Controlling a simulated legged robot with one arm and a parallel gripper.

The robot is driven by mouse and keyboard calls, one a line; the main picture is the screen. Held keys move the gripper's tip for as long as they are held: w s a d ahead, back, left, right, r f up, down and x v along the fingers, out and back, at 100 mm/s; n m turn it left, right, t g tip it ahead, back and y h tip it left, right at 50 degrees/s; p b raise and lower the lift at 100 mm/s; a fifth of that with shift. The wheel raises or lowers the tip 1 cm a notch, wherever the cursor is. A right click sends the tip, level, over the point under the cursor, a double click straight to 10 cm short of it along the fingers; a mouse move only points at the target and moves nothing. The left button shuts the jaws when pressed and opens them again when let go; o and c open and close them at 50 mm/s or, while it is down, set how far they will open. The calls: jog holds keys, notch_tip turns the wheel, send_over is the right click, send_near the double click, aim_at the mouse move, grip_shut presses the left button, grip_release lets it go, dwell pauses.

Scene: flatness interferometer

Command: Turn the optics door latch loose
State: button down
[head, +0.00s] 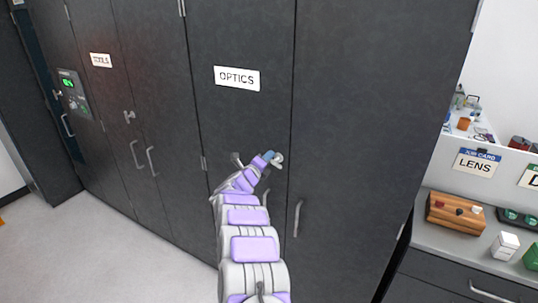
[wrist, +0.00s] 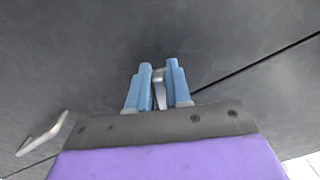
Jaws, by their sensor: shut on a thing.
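The optics door (head: 237,140) is a dark grey cabinet door with a white OPTICS sign (head: 237,78), and it looks shut. In the wrist view the latch (wrist: 160,88) is a silver lever between the two blue fingers of my gripper (wrist: 161,84). The fingers are shut on it, one on each side. In the head view my gripper (head: 270,159) is at the door seam, below and right of the sign, and largely hides the latch. The latch's exact angle is hard to tell.
A door pull (head: 297,218) stands out right of the seam; another pull (wrist: 45,134) shows at lower left in the wrist view. A counter (head: 450,253) with a wooden block (head: 455,212) is at right.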

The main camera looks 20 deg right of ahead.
jog(key=shift+w+a+f+n+p, duration=0.15)
jog(key=shift+f+n+p, duration=0.15)
jog(key=shift+n+p, duration=0.55)
jog(key=shift+a+f+n+p, duration=0.1)
jog(key=shift+f+n+p, duration=0.2)
jog(key=shift+n, duration=1.05)
jog(key=c, duration=1.1)
grip_release()
jog(key=shift+w+f, duration=0.15)
jog(key=shift+c, duration=0.2)
jog(key=shift+s+a, duration=0.15)
jog(key=shift+s, duration=0.05)
jog(key=v, duration=1.7)
